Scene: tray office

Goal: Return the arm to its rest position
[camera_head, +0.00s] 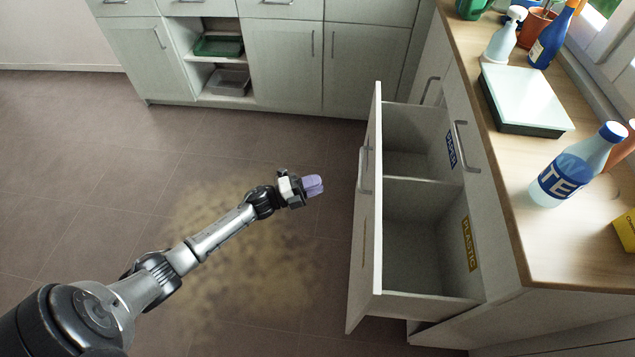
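My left arm reaches in from the lower left over the floor, stretched toward the middle of the view. Its gripper (313,186) has pale purple fingers that lie close together with no clear gap, and nothing shows held in them. It is in the air to the left of the open drawer (376,240), apart from its front panel. My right arm and gripper are not in view.
The open drawer has two empty compartments, one labelled PLASTIC (469,244). The wooden counter (490,130) at right bears a bottle (560,185), a flat white-topped box (525,98) and spray bottles (503,40). Cabinets (285,65) line the back. The floor at left is clear.

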